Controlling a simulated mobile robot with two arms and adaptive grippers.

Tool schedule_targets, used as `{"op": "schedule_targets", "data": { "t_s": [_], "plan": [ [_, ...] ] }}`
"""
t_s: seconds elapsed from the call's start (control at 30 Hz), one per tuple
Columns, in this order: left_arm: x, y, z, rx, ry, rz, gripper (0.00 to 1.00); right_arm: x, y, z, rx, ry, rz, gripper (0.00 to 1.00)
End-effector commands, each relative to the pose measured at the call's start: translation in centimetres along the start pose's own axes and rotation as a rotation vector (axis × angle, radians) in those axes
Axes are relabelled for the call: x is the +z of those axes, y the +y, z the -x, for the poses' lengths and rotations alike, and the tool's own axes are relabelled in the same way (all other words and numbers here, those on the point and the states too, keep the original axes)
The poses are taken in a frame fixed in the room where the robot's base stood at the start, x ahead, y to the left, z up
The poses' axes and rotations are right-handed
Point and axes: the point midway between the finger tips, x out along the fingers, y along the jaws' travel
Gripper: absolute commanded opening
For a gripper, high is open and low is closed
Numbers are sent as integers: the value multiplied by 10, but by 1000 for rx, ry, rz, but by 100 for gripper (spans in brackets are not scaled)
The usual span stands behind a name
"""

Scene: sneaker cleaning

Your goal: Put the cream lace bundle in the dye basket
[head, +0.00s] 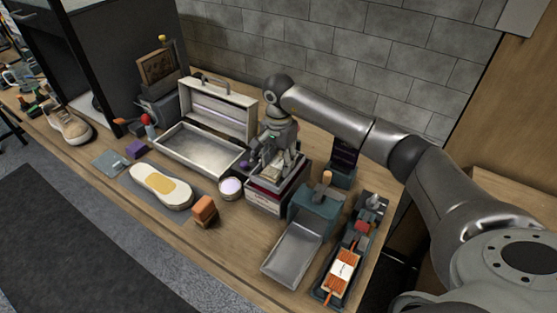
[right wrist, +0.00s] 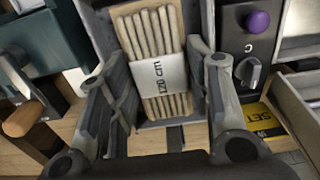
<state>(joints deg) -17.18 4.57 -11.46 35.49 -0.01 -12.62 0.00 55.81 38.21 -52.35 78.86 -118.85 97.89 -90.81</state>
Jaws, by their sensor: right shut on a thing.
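The cream lace bundle (right wrist: 150,60) is a row of pale cords with a white "120 cm" band (right wrist: 160,77), seen in the right wrist view. My right gripper (right wrist: 160,112) is shut on it, with a finger along each side. In the head view my right gripper (head: 268,160) is above a dark box (head: 268,198) with a red and white front, and the bundle is mostly hidden. My left gripper is not in view.
A grey metal tray (head: 290,258) lies in front of the teal container. A dark tray (head: 323,292) with an orange lace bundle (head: 342,276) is at the right end. An open white case (head: 210,150), a sole (head: 162,186) and an orange block (head: 205,210) are to the left.

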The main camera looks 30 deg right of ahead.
Motion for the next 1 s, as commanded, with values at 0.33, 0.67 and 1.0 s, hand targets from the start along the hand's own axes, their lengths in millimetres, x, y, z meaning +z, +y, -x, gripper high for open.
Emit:
{"op": "schedule_targets", "data": {
  "t_s": [0.33, 0.67, 1.0],
  "plan": [
    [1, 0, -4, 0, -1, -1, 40, 0, 0, -4, 0, 0, 0, 58],
    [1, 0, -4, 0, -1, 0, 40, 0, 0, -4, 0, 0, 0, 70],
    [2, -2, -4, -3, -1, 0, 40, -1, -1, 5, -4, 1, 0, 70]
  ]
}}
